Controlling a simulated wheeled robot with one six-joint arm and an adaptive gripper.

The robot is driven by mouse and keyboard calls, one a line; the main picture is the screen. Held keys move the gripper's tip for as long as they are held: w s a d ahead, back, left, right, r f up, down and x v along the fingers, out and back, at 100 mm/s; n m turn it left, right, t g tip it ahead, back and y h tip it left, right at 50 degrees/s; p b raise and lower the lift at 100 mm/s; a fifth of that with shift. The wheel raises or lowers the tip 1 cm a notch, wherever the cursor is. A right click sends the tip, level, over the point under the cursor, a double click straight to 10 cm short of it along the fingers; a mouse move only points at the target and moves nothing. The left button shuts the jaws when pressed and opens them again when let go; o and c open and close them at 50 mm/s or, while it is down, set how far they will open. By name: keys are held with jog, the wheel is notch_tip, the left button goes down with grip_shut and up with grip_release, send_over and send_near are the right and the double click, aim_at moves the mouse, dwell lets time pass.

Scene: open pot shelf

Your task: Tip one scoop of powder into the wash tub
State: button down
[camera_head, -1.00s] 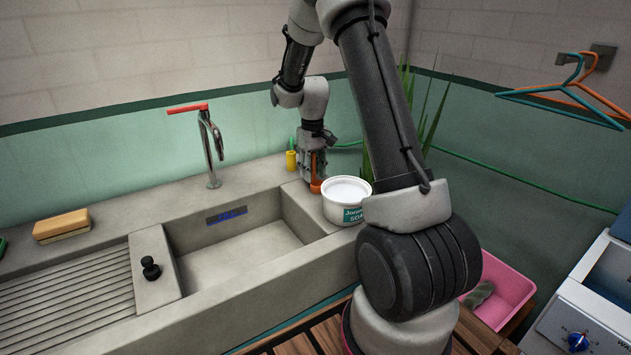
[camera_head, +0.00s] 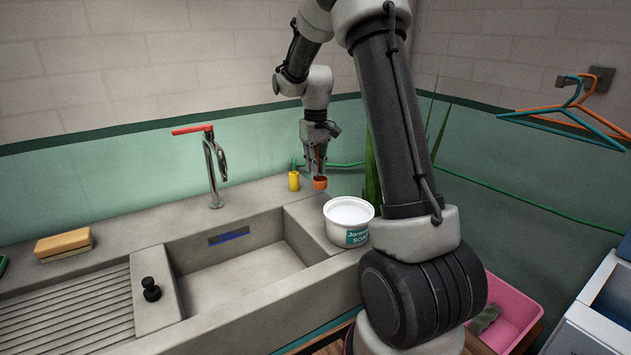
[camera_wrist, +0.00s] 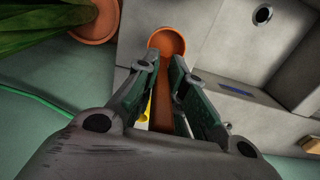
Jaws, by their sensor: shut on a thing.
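My gripper (camera_head: 317,168) is shut on the handle of an orange scoop (camera_head: 320,183). In the wrist view the scoop's bowl (camera_wrist: 166,41) sticks out beyond the fingertips (camera_wrist: 166,68); its inside looks orange, with no white powder visible. The white powder tub (camera_head: 347,236) with a teal label stands open at the sink's right end, white inside. The scoop is up behind and left of it, apart from it. The pink wash tub (camera_head: 512,312) is low at the right, partly hidden by my arm, with a grey cloth in it.
The concrete sink (camera_head: 240,275) has a tap (camera_head: 214,165) behind it. A small yellow holder (camera_head: 294,181) stands near the scoop. A potted plant (camera_head: 372,175) is behind my arm. Hangers (camera_head: 565,115) hang at the upper right; a white and blue machine (camera_head: 590,330) stands below.

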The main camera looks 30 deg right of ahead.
aim_at(324, 178)
jog(key=r, duration=0.4)
jog(key=shift+s+d+r, duration=0.25)
jog(key=shift+s+d, duration=0.05)
jog(key=shift+d, duration=0.1)
jog(key=s+r, duration=0.3)
jog(key=s, duration=1.1)
jog(key=shift+s+a+f, duration=0.1)
jog(key=shift+f, duration=3.2)
jog(key=shift+a+f, duration=0.1)
jog(key=shift+f, duration=3.2)
notch_tip(324, 178, up, 9)
